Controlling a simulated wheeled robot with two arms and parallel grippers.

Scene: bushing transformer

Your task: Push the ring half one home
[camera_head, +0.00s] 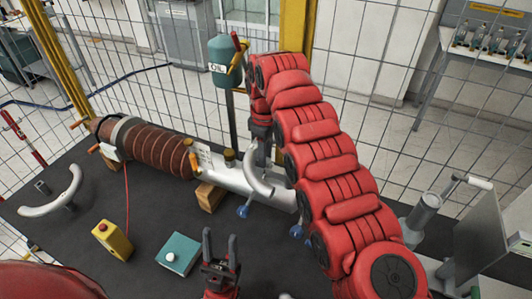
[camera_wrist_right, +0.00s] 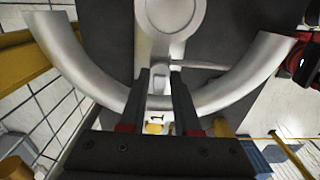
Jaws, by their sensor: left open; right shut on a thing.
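A silver-grey ring half (camera_head: 256,178) is held by my right gripper (camera_head: 262,148) beside the white tube (camera_head: 225,170) of the transformer bushing. In the right wrist view the ring half (camera_wrist_right: 85,72) curves out to both sides of the right gripper (camera_wrist_right: 160,82), whose fingers are shut on its middle. A round grey part (camera_wrist_right: 170,18) lies beyond the fingertips; I cannot tell whether the ring half touches it. A second ring half (camera_head: 60,200) lies at the table's left. My left gripper (camera_head: 220,250) is open and empty over the front of the table.
The brown ribbed part (camera_head: 150,148) of the bushing extends left on the dark table (camera_head: 95,240), with a wooden block (camera_head: 207,195) under the tube. A yellow button box (camera_head: 112,240) and a teal box (camera_head: 178,254) stand in front. Wire fencing encloses the back.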

